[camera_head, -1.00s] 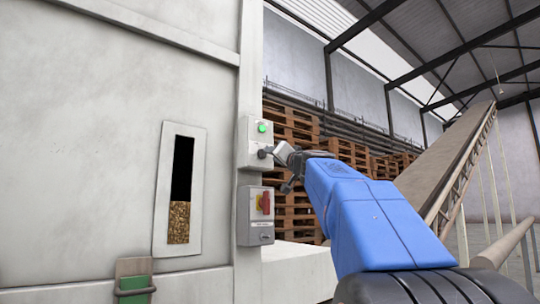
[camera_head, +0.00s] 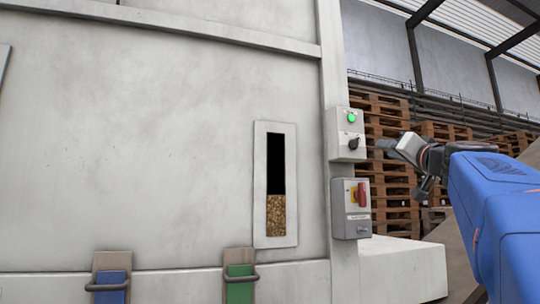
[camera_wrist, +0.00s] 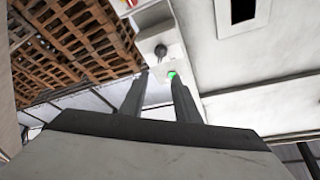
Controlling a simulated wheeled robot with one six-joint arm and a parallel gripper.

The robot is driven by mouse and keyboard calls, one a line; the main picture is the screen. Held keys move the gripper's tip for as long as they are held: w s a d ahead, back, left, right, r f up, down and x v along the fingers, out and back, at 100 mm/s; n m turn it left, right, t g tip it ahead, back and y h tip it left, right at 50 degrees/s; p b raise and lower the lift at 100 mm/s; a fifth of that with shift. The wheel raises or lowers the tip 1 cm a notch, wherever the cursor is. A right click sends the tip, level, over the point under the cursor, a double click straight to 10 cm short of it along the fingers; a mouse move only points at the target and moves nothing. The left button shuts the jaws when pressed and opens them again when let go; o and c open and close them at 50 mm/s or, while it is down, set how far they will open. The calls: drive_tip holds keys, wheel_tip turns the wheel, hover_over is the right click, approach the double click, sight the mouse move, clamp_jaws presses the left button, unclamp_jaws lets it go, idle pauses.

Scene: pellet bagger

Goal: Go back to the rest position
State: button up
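My gripper (camera_head: 382,147) is at the right in the head view, in the air to the right of the control box (camera_head: 346,134) and apart from it. The box carries a lit green lamp (camera_head: 352,118) and a dark knob (camera_head: 353,144). In the wrist view my gripper's two fingers (camera_wrist: 160,88) stand apart with nothing between them. Beyond their tips are the knob (camera_wrist: 160,51) and the green lamp (camera_wrist: 172,74).
A grey switch box with a red handle (camera_head: 361,195) is mounted below the control box. A sight window (camera_head: 276,214) shows pellets in its lower part. A blue tag (camera_head: 111,288) and a green tag (camera_head: 240,284) hang at the bottom. Pallets (camera_head: 392,190) stand behind.

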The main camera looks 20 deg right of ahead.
idle(0.4)
drive_tip(key=a+f+n+g+y, duration=0.25)
drive_tip(key=a+f, duration=0.45)
drive_tip(key=f, duration=0.4)
drive_tip(key=w+a+f+n+g+y, duration=0.1)
drive_tip(key=a+f+g+y, duration=0.15)
drive_tip(key=a+f, duration=0.75)
drive_tip(key=a+f+n+g+y, duration=0.2)
drive_tip(key=a+f+g, duration=0.25)
drive_tip(key=f, duration=0.85)
drive_tip(key=s+a+f+n+g, duration=0.1)
drive_tip(key=s+f+g, duration=0.1)
drive_tip(key=s+f, duration=0.4)
drive_tip(key=s+a+f+n+g+h, duration=0.1)
drive_tip(key=s+f, duration=0.5)
drive_tip(key=f, duration=0.8)
drive_tip(key=s+a+f+n+g+h, duration=0.1)
drive_tip(key=s+f+g, duration=0.3)
drive_tip(key=f, duration=0.7)
drive_tip(key=shift+s+a, duration=0.9)
drive_tip(key=shift+s, duration=0.35)
